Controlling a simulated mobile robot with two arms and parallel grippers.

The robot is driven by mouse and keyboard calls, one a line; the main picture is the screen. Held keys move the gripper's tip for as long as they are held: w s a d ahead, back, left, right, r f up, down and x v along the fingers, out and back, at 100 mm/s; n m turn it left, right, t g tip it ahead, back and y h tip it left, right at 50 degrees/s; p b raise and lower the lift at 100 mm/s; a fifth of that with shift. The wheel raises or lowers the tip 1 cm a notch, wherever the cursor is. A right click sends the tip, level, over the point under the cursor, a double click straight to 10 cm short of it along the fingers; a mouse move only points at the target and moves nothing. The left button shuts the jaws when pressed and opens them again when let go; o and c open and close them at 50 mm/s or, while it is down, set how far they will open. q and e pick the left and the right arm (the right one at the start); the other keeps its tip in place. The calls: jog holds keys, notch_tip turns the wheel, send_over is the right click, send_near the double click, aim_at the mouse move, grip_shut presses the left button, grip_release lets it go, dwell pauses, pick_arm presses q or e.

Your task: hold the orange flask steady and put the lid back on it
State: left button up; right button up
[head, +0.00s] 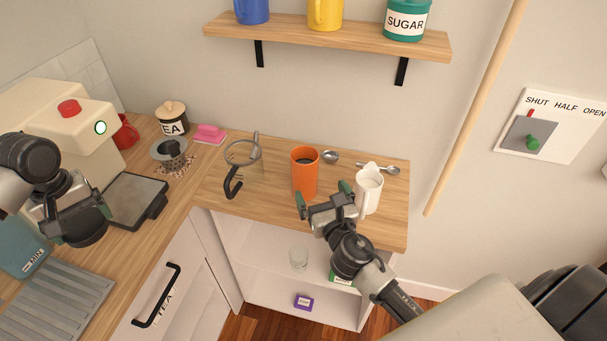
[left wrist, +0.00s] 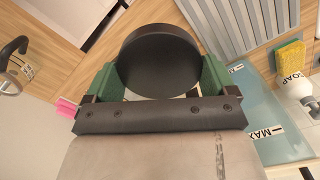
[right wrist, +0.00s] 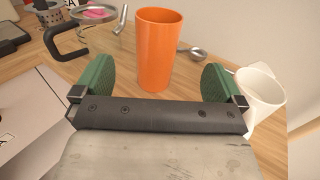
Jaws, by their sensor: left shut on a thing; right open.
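The orange flask (head: 304,180) stands upright and open-topped on the wooden counter, with a dark inside; it also shows in the right wrist view (right wrist: 158,48). My right gripper (head: 322,196) is open just in front of the flask. In the right wrist view its green fingers are spread to either side, with the flask beyond and between them, seemingly not touching. My left gripper (head: 77,213) is far to the left, shut on a round black lid (left wrist: 160,62). In the head view the lid (head: 88,234) is partly hidden behind that gripper.
A white jug (head: 369,192) stands close right of the flask, with spoons (head: 330,157) behind. A glass carafe (head: 243,172) with a black handle stands to its left. A coffee machine (head: 60,110) and black tray (head: 135,200) are near my left arm. A shelf (head: 330,38) hangs above.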

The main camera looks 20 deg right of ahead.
pick_arm(q)
jog(key=shift+s+r, duration=0.15)
jog(key=shift+s, duration=0.05)
jog(key=shift+r, duration=0.1)
jog(key=shift+w+r+p, duration=0.3)
jog(key=shift+p, duration=0.3)
pick_arm(e)
send_near(300, 154)
jog(key=shift+w+d, duration=0.3)
jog(key=shift+w, duration=0.35)
pick_arm(q)
jog(key=shift+s, duration=0.15)
pick_arm(e)
jog(key=shift+w+r, duration=0.1)
jog(key=shift+w, duration=0.1)
pick_arm(q)
jog(key=shift+r, duration=0.15)
pick_arm(e)
jog(key=w, duration=0.5)
jog(key=shift+w+d, duration=0.15)
jog(key=shift+w, duration=0.05)
jog(key=shift+s, duration=0.1)
jog(key=shift+c, duration=0.5)
